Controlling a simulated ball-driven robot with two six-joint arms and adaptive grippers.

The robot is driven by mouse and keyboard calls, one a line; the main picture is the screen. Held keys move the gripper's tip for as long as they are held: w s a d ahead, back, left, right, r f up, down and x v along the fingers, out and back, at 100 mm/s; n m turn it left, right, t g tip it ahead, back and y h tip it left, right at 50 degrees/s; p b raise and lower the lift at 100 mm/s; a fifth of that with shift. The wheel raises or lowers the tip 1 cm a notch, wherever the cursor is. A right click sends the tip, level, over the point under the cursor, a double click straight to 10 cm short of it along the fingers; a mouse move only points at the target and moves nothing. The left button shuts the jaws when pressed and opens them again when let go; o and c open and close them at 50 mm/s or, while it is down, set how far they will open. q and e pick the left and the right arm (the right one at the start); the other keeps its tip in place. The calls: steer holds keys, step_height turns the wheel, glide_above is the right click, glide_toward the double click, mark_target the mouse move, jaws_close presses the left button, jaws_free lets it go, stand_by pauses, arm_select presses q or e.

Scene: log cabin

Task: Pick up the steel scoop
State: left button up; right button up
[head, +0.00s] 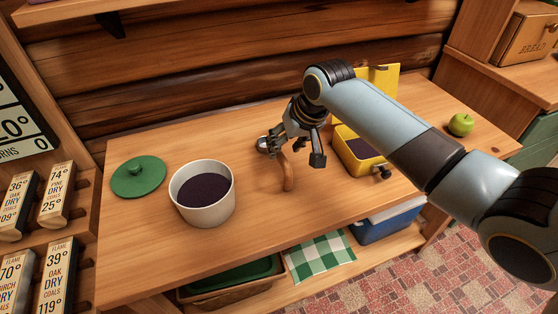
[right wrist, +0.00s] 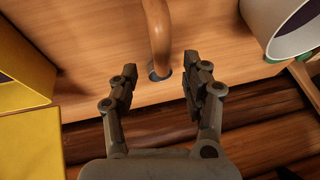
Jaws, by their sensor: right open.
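The steel scoop lies on the wooden table with its curved wooden handle (head: 287,172) toward the front. Its steel end (head: 264,145) is partly hidden by my right gripper (head: 293,152) in the head view. In the right wrist view the wooden handle (right wrist: 159,25) runs down from the top edge to a small grey steel part (right wrist: 158,72). My right gripper (right wrist: 160,70) is open there, with one finger on each side of that part and a gap on both sides. My left gripper is not in view.
A white pot (head: 203,214) with dark contents stands left of the scoop, and a green lid (head: 137,180) lies farther left. A yellow box (head: 345,168) with dark contents stands to the right, its lid raised. A green apple (head: 461,125) sits at the table's right end. The log wall is behind.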

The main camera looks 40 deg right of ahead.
steer(key=x, duration=0.5)
steer(key=shift+w+a+f+b, duration=0.1)
steer(key=shift+w+b, duration=0.2)
steer(key=shift+w, duration=0.05)
jaws_close()
